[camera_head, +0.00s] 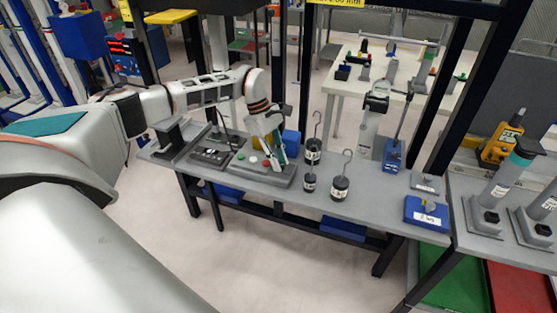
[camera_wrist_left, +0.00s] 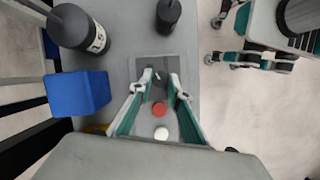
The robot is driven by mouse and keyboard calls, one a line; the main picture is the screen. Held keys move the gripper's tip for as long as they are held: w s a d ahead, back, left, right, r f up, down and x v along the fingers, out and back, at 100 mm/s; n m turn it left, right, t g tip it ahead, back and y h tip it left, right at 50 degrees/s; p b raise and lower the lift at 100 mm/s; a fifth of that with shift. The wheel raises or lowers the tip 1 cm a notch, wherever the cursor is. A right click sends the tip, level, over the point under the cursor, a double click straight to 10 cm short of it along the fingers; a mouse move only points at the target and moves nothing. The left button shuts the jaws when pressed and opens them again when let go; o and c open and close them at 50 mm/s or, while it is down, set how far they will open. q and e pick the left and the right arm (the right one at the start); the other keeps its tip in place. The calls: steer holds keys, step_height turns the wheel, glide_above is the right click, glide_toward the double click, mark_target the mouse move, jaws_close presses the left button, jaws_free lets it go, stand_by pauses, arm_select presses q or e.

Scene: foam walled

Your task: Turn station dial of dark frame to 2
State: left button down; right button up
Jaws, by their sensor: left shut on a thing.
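The station panel (camera_head: 270,174) is a grey plate with buttons on the dark-framed table (camera_head: 215,178). In the left wrist view it carries a red button (camera_wrist_left: 159,108), a white button (camera_wrist_left: 161,133) and a small dark dial (camera_wrist_left: 159,76). My left gripper (camera_head: 272,161) comes down over the panel. In its wrist view the fingertips (camera_wrist_left: 160,84) stand on either side of the dial and are shut on it, hiding part of it. The dial's markings are too small to read. My right gripper (camera_wrist_left: 215,40) appears open and empty at the upper right of the wrist view, beside the table.
Black hooked weights (camera_head: 340,189) stand right of the panel. A blue block (camera_wrist_left: 78,94) lies behind it. A dark box with switches (camera_head: 211,154) sits to its left. A blue stand (camera_head: 393,155) and a blue box (camera_head: 427,213) are farther right.

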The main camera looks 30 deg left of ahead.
arm_select(q)
steer(key=c, duration=1.9)
jaws_free()
steer(key=v, duration=1.2)
steer(key=shift+s, duration=0.1)
